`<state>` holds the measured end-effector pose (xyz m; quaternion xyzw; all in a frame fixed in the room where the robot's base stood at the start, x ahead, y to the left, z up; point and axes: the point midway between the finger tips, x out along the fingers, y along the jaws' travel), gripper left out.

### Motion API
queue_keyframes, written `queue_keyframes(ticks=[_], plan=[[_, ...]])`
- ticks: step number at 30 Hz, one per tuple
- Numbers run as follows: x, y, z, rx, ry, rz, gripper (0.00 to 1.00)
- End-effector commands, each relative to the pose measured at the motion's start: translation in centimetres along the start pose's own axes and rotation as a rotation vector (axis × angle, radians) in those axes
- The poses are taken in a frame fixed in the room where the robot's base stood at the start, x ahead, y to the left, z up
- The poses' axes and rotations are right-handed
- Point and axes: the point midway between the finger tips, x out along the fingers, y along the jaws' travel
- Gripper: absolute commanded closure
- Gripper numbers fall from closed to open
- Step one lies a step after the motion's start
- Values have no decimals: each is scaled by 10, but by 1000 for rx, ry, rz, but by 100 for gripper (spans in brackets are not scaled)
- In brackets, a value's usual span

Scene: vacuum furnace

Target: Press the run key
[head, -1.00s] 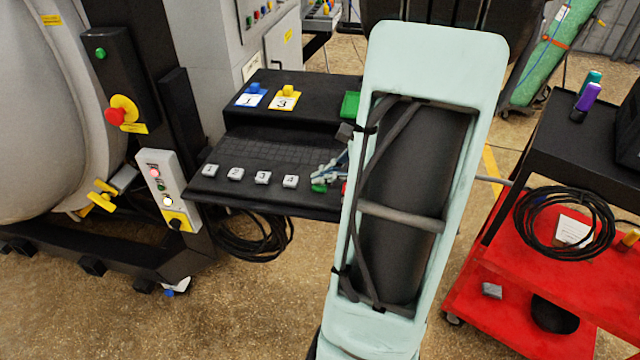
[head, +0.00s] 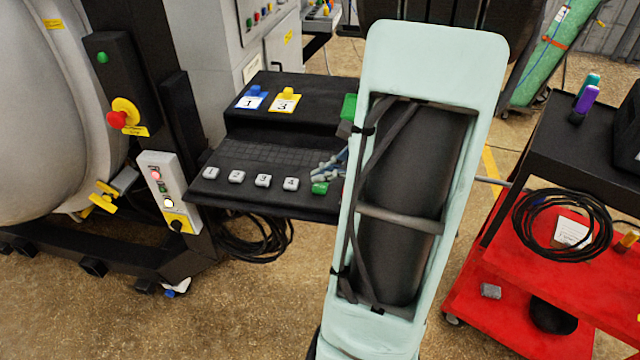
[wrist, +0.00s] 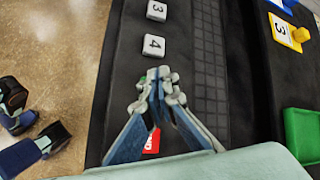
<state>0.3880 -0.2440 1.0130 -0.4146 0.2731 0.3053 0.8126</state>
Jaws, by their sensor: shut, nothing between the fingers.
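In the wrist view only a sliver of green shows beside my fingertips. A red key (wrist: 152,141) lies beyond it, partly behind my fingers. My gripper (head: 328,164) is shut and empty, its tips pointing at the console. In the head view the tips appear just behind and above the green key, with the key's top uncovered. In the wrist view my gripper (wrist: 160,88) overlaps the green key's place. I cannot tell whether they touch.
Grey keys 1 to 4, such as key 4 (head: 291,184), run leftward along the console. A raised shelf behind holds a blue item 1 (head: 252,96), a yellow item 3 (head: 285,99) and a green tray (wrist: 303,135). A red cart (head: 500,285) stands right.

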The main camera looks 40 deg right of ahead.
Motion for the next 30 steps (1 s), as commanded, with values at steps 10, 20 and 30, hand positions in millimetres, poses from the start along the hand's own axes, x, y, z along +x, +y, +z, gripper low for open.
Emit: queue_keyframes(ticks=[10,20,30], plan=[[-8,-6,6,-1,0,-1,100],[-32,-23,23,-1,0,-2,100],[-35,-25,25,1,0,0,100]])
